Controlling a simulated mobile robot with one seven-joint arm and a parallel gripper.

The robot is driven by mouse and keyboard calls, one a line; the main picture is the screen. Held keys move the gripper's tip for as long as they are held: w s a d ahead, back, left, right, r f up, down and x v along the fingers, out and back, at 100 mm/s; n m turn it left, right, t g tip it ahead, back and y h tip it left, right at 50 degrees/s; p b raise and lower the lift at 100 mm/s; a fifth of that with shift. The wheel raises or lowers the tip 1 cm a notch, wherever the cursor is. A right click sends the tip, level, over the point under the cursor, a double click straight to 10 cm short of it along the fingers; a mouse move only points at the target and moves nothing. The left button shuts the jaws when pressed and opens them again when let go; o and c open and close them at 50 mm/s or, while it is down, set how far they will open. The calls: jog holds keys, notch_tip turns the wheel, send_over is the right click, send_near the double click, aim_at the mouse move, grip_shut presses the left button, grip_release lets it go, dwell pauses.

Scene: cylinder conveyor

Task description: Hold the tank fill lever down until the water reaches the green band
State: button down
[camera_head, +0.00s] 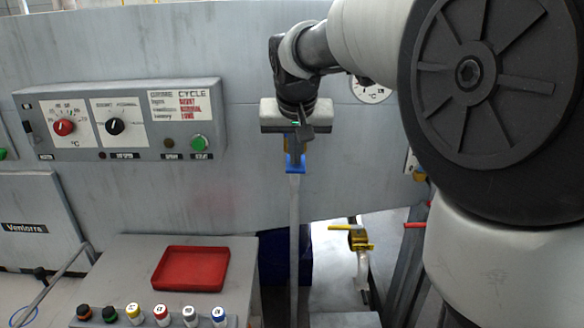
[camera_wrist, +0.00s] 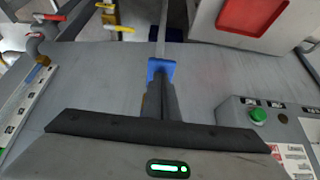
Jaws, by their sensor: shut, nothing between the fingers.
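My gripper (camera_head: 296,165) is shut and points down in front of the grey machine wall. In the wrist view its dark fingers (camera_wrist: 160,82) lie close together, with a blue piece (camera_wrist: 161,67) around or right behind their tips. A straight grey bar (camera_head: 294,235) runs down from the blue piece in the head view and shows beyond it in the wrist view (camera_wrist: 162,32). I cannot tell whether this blue piece is a lever handle. A yellow-handled valve (camera_head: 350,235) stands lower right, apart from my gripper. I can make out no water level or green band.
A control panel (camera_head: 120,118) with knobs and a green button is on the wall at left. A red handle (camera_head: 415,225) is at right. My arm hides the right side.

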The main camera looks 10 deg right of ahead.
jog(key=shift+s+f+t+b, duration=0.15)
jog(key=shift+f+t+b, duration=0.25)
jog(key=shift+f+b, duration=0.7)
jog(key=shift+b, duration=0.05)
jog(key=shift+s+f, duration=0.15)
jog(key=shift+f, duration=0.1)
dwell(6.6)
